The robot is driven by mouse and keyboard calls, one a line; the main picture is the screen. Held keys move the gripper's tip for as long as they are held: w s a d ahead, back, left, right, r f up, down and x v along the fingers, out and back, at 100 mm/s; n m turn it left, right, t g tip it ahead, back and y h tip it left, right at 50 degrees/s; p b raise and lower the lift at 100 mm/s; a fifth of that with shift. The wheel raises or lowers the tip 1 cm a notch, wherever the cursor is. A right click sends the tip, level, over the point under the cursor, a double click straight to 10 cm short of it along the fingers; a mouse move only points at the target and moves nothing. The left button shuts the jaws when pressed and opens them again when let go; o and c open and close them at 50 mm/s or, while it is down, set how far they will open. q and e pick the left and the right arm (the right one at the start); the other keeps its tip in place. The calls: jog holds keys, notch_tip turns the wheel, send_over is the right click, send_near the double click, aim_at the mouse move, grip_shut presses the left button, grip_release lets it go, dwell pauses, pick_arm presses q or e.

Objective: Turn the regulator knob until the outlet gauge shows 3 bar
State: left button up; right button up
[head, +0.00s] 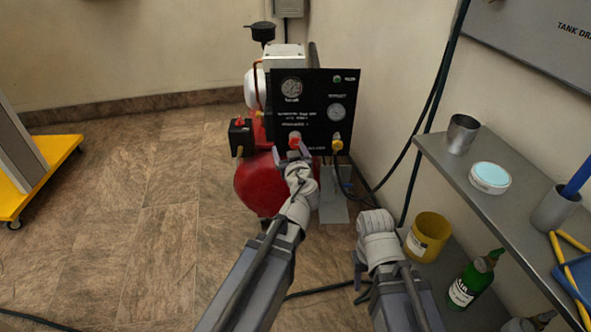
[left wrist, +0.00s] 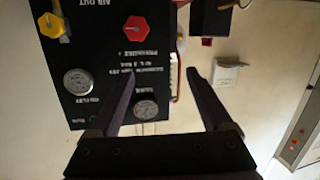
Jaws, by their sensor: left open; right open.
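The red regulator knob (head: 295,138) is low on the black panel (head: 315,92). The outlet gauge (head: 337,112) is at the panel's right; its needle is too small to read. My left gripper (head: 291,154) is open and empty in front of the panel, its fingertips just below the knob in the head view. In the left wrist view the panel is upside down; the knob (left wrist: 137,30) and outlet gauge (left wrist: 77,82) show there, and the open jaws (left wrist: 160,72) do not enclose the knob. My right gripper (head: 359,278) is open, low beside the shelf.
A second gauge (head: 291,88) and a yellow knob (head: 337,145) are on the panel. A red tank (head: 260,185) stands below it. A metal shelf (head: 490,210) with a cup and jar is at right, a yellow bucket (head: 428,236) and green bottle (head: 474,280) beneath.

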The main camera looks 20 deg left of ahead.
aim_at(296, 145)
pick_arm(q)
notch_tip(296, 145, down, 6)
jog(key=w+d+t+h+b, duration=0.1)
jog(key=w+t+h+b, duration=0.1)
jog(key=b, duration=0.5)
jog(key=shift+w+d+f+m+t+b, duration=0.15)
jog(key=shift+w+f+m+t+b, duration=0.1)
jog(key=shift+w+m+t+b, duration=0.25)
pick_arm(e)
notch_tip(296, 145, down, 10)
pick_arm(q)
jog(key=shift+s, duration=0.15)
jog(key=x, duration=0.7)
jog(key=shift+w, duration=0.4)
